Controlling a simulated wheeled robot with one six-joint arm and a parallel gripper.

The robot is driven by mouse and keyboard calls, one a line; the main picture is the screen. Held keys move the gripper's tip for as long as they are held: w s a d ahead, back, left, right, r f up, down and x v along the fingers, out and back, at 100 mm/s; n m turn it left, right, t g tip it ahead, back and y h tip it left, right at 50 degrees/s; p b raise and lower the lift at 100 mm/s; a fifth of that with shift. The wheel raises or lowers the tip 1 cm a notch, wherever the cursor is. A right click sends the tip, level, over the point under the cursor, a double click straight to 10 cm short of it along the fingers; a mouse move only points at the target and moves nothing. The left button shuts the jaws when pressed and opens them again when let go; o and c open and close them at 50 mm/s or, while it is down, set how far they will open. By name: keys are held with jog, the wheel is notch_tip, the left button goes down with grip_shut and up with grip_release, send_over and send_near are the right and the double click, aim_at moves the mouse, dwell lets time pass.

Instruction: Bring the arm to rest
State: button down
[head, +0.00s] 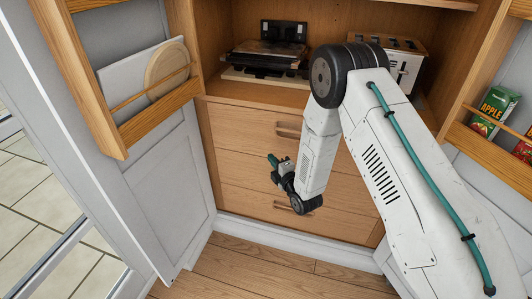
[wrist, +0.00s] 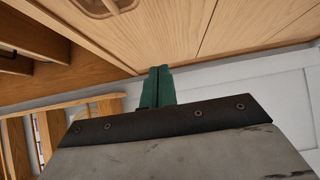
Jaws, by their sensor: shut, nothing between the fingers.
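My arm reaches down from the right in the head view, with its elbow high in front of the cupboard and the forearm hanging down. My gripper (head: 272,159) is at its lower end, in front of the wooden drawers (head: 240,150). In the wrist view my gripper (wrist: 160,70) shows two green fingers pressed together with nothing between them. The drawer fronts fill the top of the wrist view. I cannot tell how far the fingertips are from the wood.
The left cupboard door (head: 165,190) stands open, its rack (head: 160,112) holding a round board (head: 166,64) and a white board (head: 125,72). The right door rack (head: 485,145) holds an apple carton (head: 493,110). A toaster (head: 405,66) and a dark appliance (head: 265,58) stand on the shelf. The wood floor is clear.

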jog(key=s+d+f+m+g+h, duration=0.3)
jog(key=s+f+m+g, duration=0.25)
jog(key=f, duration=0.35)
jog(key=s+d+r+m+g+h, duration=0.2)
jog(key=s+d+m+g, duration=0.1)
jog(key=g, duration=0.1)
jog(key=s+d+r+m+g+h, duration=0.1)
jog(key=s+d+r+m, duration=0.3)
jog(key=s+r, duration=0.8)
jog(key=s+d+r+m+g, duration=0.2)
jog(key=s+d+r+m, duration=0.3)
jog(key=s+r, duration=0.7)
jog(key=s+d+r+m+g+h, duration=0.1)
jog(key=s+d+r+m, duration=0.4)
jog(key=s+r, duration=0.7)
jog(key=shift+s+r+g+h, duration=0.35)
jog(key=shift+r+g, duration=0.4)
jog(key=shift+r, duration=1.3)
jog(key=shift+d+m, duration=0.1)
jog(key=shift+m, duration=0.15)
